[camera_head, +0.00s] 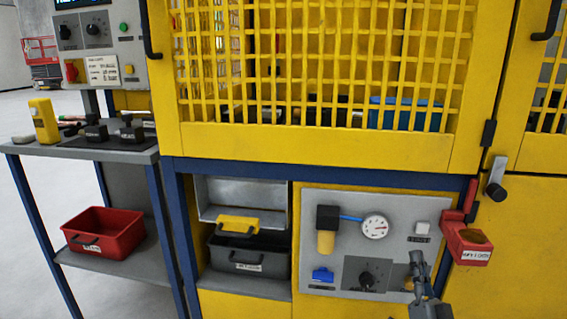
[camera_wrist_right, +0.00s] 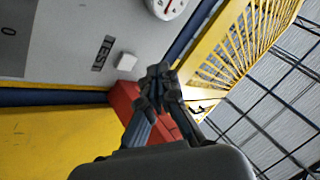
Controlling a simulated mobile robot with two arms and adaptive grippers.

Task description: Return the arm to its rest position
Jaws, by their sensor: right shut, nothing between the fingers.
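My right gripper (camera_head: 417,268) is in the lower right of the head view, in front of the grey control panel (camera_head: 310,253). Its fingers are together and hold nothing. In the right wrist view the closed fingertips (camera_wrist_right: 160,84) are in the middle, with a red box (camera_wrist_right: 124,100) and a white square button (camera_wrist_right: 127,62) behind them. My left gripper is in neither view.
A small red bin (camera_head: 468,247) sticks out at the right. A grey bin (camera_head: 248,261) sits in a niche. A side table (camera_head: 75,150) and red crate (camera_head: 104,233) stand left.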

